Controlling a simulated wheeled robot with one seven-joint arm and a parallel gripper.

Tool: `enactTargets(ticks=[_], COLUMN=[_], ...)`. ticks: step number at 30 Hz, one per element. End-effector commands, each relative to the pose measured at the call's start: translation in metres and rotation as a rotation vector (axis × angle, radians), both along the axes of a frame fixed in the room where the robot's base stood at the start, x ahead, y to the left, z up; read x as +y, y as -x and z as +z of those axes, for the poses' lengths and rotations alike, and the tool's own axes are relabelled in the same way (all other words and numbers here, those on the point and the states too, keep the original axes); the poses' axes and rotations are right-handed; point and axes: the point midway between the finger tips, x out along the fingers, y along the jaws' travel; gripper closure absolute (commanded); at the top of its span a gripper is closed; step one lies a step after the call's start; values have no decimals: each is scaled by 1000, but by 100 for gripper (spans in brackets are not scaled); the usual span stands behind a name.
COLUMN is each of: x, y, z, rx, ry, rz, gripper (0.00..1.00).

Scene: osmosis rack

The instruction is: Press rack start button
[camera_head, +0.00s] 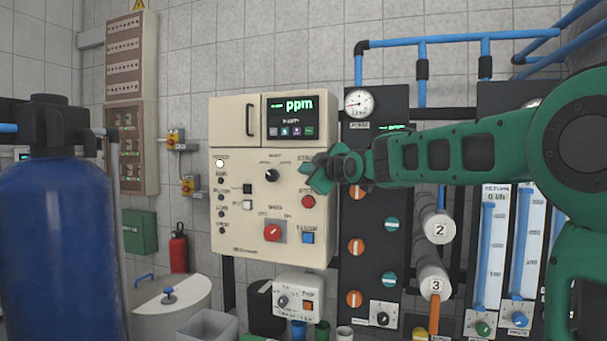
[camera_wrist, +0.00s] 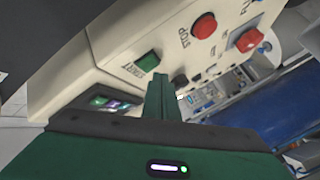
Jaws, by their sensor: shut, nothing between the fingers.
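The cream control panel (camera_head: 235,175) faces me, with a lit "ppm" display at its top. My gripper (camera_head: 308,170) is shut and empty, at the right side of the panel. In the wrist view the closed fingertips (camera_wrist: 160,78) are close beside the green button. I cannot tell whether they touch it.
A red knob (camera_head: 273,232) and a blue button (camera_head: 308,238) sit lower on the panel. A black board (camera_head: 370,215) with a gauge (camera_head: 359,102) stands right of it. A blue tank (camera_head: 55,240) fills the left foreground. A small control box (camera_head: 300,294) is below the panel.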

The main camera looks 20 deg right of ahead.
Motion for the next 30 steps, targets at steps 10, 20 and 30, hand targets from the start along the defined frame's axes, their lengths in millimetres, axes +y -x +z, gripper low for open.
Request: enactTargets(ticks=[10,20,30], x=[0,-4,-5], y=[0,-3,-4], z=[0,1,1], rx=[0,1,1], ry=[0,0,0], rz=[0,-1,-1], gripper=[100,100,100])
